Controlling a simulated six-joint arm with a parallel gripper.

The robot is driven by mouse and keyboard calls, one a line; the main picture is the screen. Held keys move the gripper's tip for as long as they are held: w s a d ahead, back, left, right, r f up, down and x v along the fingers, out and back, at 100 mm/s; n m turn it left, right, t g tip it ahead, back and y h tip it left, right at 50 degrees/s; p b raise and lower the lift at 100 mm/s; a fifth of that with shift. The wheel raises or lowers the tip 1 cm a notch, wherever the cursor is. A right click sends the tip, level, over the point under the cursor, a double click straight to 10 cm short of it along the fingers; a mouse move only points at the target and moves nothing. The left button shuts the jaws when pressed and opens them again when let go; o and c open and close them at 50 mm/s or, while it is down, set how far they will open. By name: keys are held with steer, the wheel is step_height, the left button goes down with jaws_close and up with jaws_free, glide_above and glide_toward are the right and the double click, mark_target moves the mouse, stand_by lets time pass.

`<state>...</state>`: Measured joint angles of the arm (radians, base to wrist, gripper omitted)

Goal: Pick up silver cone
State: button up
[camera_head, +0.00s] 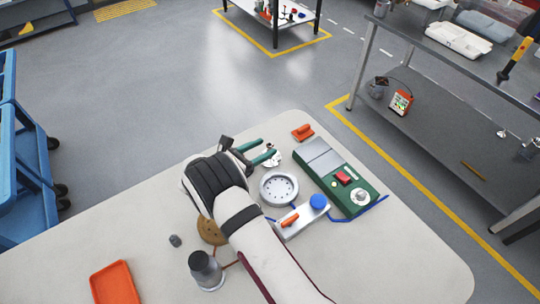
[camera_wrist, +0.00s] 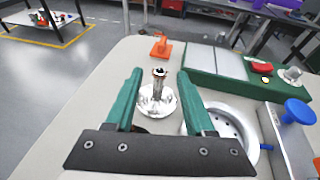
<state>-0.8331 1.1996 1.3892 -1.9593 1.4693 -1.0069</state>
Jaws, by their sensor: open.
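My gripper (camera_head: 262,151) is open, with its two green fingers pointing toward the back of the light table. In the wrist view, the fingertips (camera_wrist: 160,76) stand apart on either side of a shiny silver piece (camera_wrist: 158,99), which has a round flange and a narrow upright middle. This is likely the silver cone. I cannot tell whether either finger touches it. In the head view, the silver piece (camera_head: 271,158) is partly hidden by the fingers.
A white round flange (camera_head: 279,188) lies right of my gripper. An orange part (camera_head: 302,132) lies behind. A dark grey flanged cylinder (camera_head: 205,268) and orange tray (camera_head: 114,284) are at front left.

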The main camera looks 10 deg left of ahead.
mark_target(270, 144)
steer(key=x, duration=0.3)
steer(key=shift+w+d+f, duration=0.1)
steer(key=shift+w, duration=0.1)
jaws_close()
stand_by(1.2)
